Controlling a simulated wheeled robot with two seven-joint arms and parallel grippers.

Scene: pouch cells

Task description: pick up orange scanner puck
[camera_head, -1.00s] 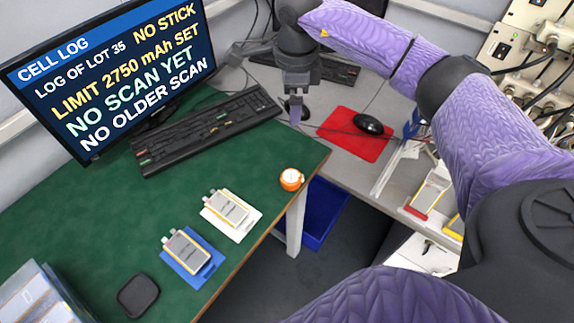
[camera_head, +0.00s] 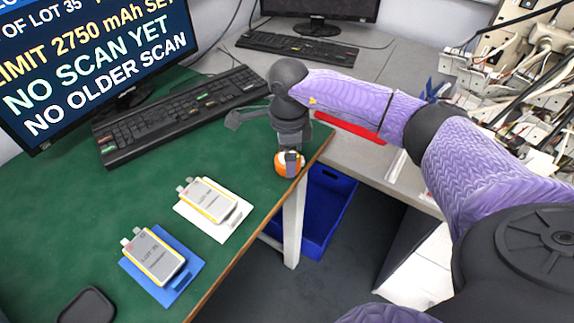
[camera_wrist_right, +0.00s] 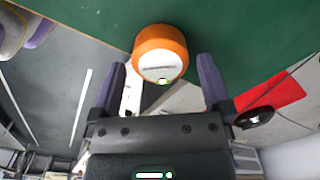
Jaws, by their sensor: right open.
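The orange scanner puck (camera_head: 289,163) sits on the green table at its right edge, with a white face. My right gripper (camera_head: 289,152) is over it in the head view, its fingers partly in front of the puck. In the right wrist view the puck (camera_wrist_right: 161,54) lies just beyond and between the two open fingertips (camera_wrist_right: 160,68). The fingers do not appear closed on it. My left gripper is not in view.
Two pouch cells lie on a white tray (camera_head: 236,222) and a blue tray (camera_head: 184,280). A black keyboard (camera_head: 130,140) and a monitor (camera_head: 85,60) showing a cell log stand behind. A blue bin (camera_head: 325,205) is below the table edge.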

